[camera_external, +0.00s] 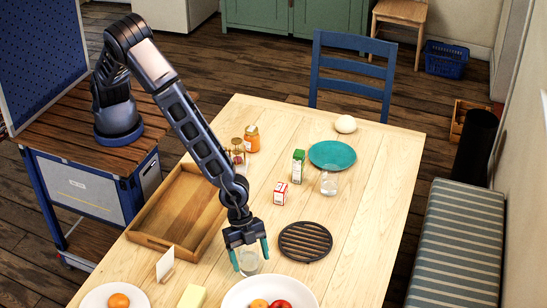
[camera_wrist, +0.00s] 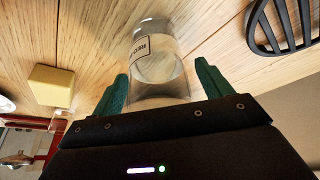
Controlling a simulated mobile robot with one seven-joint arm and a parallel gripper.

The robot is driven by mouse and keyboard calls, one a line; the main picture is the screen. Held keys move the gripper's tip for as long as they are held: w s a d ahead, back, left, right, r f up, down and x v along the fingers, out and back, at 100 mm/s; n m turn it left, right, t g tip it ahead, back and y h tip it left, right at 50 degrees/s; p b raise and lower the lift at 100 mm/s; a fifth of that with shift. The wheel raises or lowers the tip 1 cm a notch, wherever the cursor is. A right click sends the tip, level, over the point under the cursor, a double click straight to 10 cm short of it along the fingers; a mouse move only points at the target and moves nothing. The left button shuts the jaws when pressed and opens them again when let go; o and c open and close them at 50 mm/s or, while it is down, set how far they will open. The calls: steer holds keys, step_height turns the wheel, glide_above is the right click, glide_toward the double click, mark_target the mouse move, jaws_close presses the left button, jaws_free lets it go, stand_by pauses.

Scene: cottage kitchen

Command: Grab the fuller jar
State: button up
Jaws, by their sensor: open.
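A clear glass jar (camera_external: 249,266) with a pale label stands on the table near the front, between the fingers of my gripper (camera_external: 250,254). In the wrist view the same jar (camera_wrist: 160,68) sits between the green fingertips of my gripper (camera_wrist: 162,84); it looks mostly clear, and its fill level is hard to tell. My gripper is open around it, with no clear grip on it. A second clear glass vessel (camera_external: 329,184) stands by the teal plate; its contents are too small to tell.
A black trivet (camera_external: 305,241) lies right of my gripper. A white bowl (camera_external: 235,300) with fruit and a yellow block (camera_external: 191,297) are in front. A wooden tray (camera_external: 150,240) lies left. A small carton (camera_external: 280,193) and green carton (camera_external: 298,166) stand farther back.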

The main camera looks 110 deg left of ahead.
steer(key=c, duration=1.2)
steer(key=shift+c, duration=0.2)
steer(key=shift+r, duration=0.25)
